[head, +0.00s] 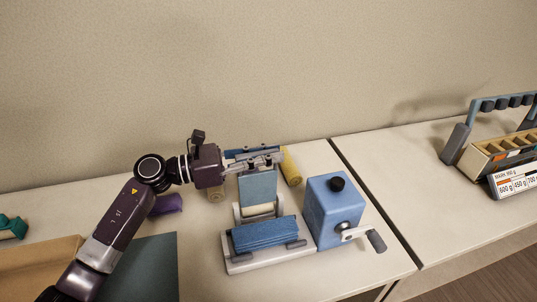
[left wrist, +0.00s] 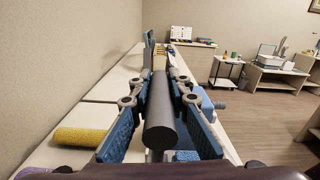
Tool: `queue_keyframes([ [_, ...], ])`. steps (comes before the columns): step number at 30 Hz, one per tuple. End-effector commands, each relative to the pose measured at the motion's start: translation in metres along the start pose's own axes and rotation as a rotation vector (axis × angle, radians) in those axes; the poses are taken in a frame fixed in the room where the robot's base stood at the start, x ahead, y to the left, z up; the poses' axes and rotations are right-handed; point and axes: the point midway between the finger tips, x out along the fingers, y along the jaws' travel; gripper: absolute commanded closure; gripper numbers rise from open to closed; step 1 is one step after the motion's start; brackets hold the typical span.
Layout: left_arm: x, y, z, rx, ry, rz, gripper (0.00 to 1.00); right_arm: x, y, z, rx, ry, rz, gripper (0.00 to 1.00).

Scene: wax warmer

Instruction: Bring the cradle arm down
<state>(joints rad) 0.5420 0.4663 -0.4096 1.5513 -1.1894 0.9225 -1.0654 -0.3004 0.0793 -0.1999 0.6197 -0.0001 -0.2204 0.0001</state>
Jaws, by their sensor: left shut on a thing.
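A device with a pale base (head: 268,262) stands on the table, with a ribbed blue block (head: 264,234) at its front. A light-blue arm (head: 257,187), which looks like the cradle arm, stands roughly upright behind that block. My left gripper (head: 266,160) is at the top of this arm, reaching in from the left. In the left wrist view its blue-padded fingers (left wrist: 160,88) lie on both sides of a dark grey round bar (left wrist: 159,122), the handle, and are shut on it. In the head view the gripper hides most of the handle. My right gripper is not in view.
A blue box (head: 334,212) with a black knob and a crank (head: 362,236) stands close right of the device. A yellow roll (head: 291,166) lies behind it, a purple piece (head: 166,204) to the left. A labelled rack (head: 512,160) stands on the right table.

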Motion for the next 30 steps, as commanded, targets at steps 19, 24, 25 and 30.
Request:
queue_keyframes([
  [19,0.000,-0.068,-0.035,0.429,0.000,-0.002,1.00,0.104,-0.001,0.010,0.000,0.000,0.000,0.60],
  [24,0.000,-0.080,-0.040,0.451,0.000,-0.002,1.00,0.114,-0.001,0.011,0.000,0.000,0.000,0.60],
  [25,0.000,-0.081,-0.041,0.450,0.000,-0.001,1.00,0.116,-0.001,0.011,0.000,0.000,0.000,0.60],
  [30,0.000,-0.086,-0.044,0.447,0.001,-0.001,1.00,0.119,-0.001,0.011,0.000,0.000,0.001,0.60],
])
